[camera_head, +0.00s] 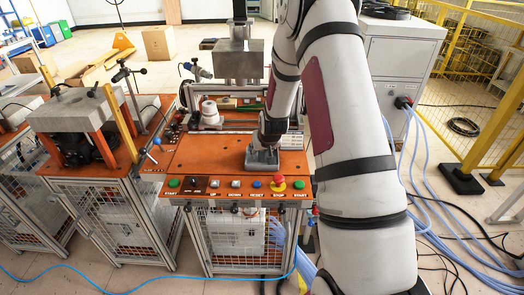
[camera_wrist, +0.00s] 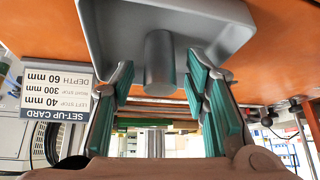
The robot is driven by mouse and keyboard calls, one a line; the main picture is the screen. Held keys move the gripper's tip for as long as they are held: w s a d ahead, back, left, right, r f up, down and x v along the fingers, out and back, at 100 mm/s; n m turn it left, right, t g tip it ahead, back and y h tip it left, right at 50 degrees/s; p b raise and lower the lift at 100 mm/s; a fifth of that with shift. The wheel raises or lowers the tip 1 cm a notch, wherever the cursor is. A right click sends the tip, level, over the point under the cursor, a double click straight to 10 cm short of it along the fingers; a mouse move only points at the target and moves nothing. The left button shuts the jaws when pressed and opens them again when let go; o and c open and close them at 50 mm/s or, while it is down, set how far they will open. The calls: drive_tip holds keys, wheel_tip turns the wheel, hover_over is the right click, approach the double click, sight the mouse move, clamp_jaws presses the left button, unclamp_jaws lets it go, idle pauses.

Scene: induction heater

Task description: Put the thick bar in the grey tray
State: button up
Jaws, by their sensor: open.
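In the wrist view, which appears upside down, the tray (camera_wrist: 228,32) fills the top. A thick grey bar (camera_wrist: 160,62) is within the tray's outline, apparently upright, with one end reaching past the tray's rim in the picture. My gripper (camera_head: 265,143) is over the tray in the head view. In the wrist view my gripper (camera_wrist: 159,84) is open, its teal pads on either side of the bar with gaps. The bar is not discernible in the head view.
A button panel (camera_head: 240,184) runs along the worktop's front edge. A set-up card (camera_wrist: 56,92) shows beside the tray. The heater unit (camera_head: 239,62) stands behind. Orange worktop left of the tray (camera_head: 208,153) is clear.

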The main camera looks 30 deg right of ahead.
drive_tip(key=shift+s+r, duration=0.1)
drive_tip(key=shift+r, duration=0.35)
drive_tip(key=s+a+r+n, duration=0.1)
drive_tip(key=s+a+r, duration=0.4)
drive_tip(key=r, duration=0.3)
drive_tip(key=s+a+r+y, duration=0.1)
drive_tip(key=s+a+r, duration=0.35)
drive_tip(key=r, duration=0.45)
drive_tip(key=s+a+r+n, duration=0.1)
drive_tip(key=s+a+r, duration=0.3)
drive_tip(key=s+r, duration=0.3)
drive_tip(key=s+a+r+n, duration=0.1)
drive_tip(key=s+a+r, duration=0.2)
drive_tip(key=s, duration=0.5)
drive_tip(key=s+a+r+n+y, duration=0.1)
drive_tip(key=s+a+r, duration=0.3)
drive_tip(key=s, duration=0.4)
drive_tip(key=shift+s+a+g, duration=0.3)
drive_tip(key=shift+s+a, duration=0.1)
drive_tip(key=shift+a, duration=0.35)
drive_tip(key=shift+r, duration=0.1)
